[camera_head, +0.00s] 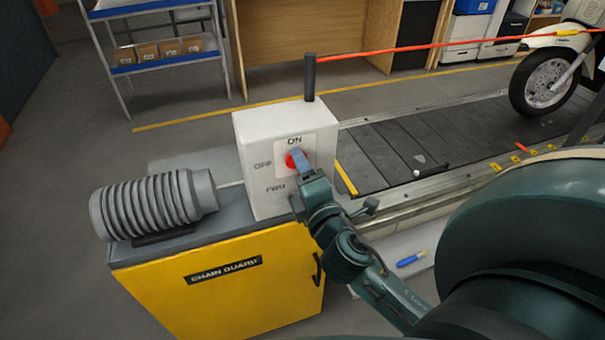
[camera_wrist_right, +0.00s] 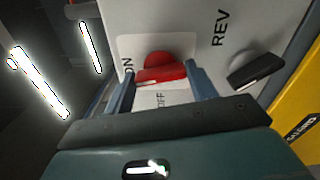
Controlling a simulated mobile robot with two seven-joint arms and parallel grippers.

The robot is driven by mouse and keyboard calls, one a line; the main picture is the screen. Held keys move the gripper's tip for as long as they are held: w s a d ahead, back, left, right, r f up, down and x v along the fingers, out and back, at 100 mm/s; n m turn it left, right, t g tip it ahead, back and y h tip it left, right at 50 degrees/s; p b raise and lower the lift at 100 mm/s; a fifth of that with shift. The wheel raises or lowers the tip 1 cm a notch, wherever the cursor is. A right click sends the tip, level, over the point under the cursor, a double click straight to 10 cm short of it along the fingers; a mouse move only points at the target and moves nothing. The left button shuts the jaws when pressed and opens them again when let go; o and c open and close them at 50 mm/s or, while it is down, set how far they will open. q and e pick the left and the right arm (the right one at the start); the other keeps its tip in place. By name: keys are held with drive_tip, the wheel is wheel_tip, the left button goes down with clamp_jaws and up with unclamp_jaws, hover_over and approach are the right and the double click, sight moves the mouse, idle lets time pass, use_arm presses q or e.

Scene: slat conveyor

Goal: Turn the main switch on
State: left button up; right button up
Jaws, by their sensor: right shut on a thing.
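The main switch is a red rotary knob (camera_head: 290,161) on the front of a white control box (camera_head: 246,135), with ON above it and OFF to its left. In the right wrist view the red knob (camera_wrist_right: 163,68) sits between the two fingers of my right gripper (camera_wrist_right: 160,88), which is shut on it. There, a pale mark shows near the knob's left end, on the side of the ON label. In the head view my right gripper (camera_head: 299,162) partly covers the knob. My left gripper is not in view.
A black knob (camera_wrist_right: 255,70) by the REV label is close beside my gripper. The box stands on a yellow chain guard cabinet (camera_head: 225,290) next to a ribbed grey motor (camera_head: 150,205). A dark post (camera_head: 309,78) with a red cord (camera_head: 420,46) rises behind, beside the slat conveyor (camera_head: 400,140).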

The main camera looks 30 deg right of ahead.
drive_tip(key=shift+r+m, duration=0.1)
drive_tip(key=shift+m, duration=0.9)
drive_tip(key=o, duration=1)
